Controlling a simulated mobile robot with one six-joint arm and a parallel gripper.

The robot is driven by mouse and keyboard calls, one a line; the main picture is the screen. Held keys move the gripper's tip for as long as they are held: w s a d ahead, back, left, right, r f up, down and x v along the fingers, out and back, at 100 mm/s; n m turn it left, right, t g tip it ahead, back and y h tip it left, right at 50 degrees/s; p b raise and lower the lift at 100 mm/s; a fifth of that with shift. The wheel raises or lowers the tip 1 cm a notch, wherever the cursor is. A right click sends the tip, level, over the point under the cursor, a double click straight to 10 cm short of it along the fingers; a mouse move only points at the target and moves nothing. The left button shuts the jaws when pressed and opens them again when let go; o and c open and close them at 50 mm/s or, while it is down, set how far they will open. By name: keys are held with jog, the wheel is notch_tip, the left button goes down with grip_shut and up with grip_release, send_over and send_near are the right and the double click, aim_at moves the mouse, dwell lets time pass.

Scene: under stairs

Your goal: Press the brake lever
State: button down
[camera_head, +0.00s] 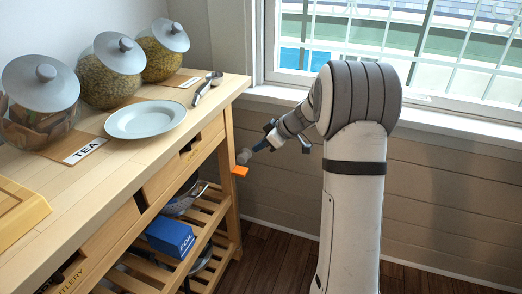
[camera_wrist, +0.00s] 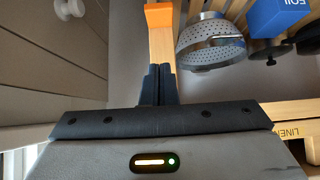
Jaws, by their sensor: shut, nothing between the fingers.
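An orange piece (camera_head: 240,171), which looks like the brake lever, sticks out near the front corner post of the wooden trolley. In the wrist view the orange piece (camera_wrist: 196,18) shows at the top, beyond my fingertips. My gripper (camera_head: 259,147) is near the trolley's corner, a little above and to the right of the orange piece. In the wrist view my gripper (camera_wrist: 159,68) has its dark fingers together, with nothing held. A gap shows between the fingertips and the orange piece in the wrist view.
The trolley top (camera_head: 90,210) holds lidded jars (camera_head: 109,80), a plate (camera_head: 145,119) and tongs (camera_head: 207,88). A blue foil box (camera_head: 171,237) and a colander (camera_wrist: 212,56) are on the slatted shelf. A grey round knob (camera_head: 243,156) is close by. A window sill is behind.

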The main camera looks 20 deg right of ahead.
jog(key=b, duration=0.1)
send_over(246, 171)
notch_tip(246, 171, down, 6)
jog(key=shift+r, duration=0.15)
notch_tip(246, 171, down, 2)
jog(key=shift+d+f+b, duration=0.1)
jog(key=shift+f+b, duration=0.1)
jog(key=shift+b, duration=0.35)
jog(key=shift+f, duration=0.6)
notch_tip(246, 171, down, 3)
jog(key=b, duration=0.4)
jog(key=shift+r+b, duration=0.2)
jog(key=shift+b, duration=0.1)
jog(key=shift+r, duration=0.1)
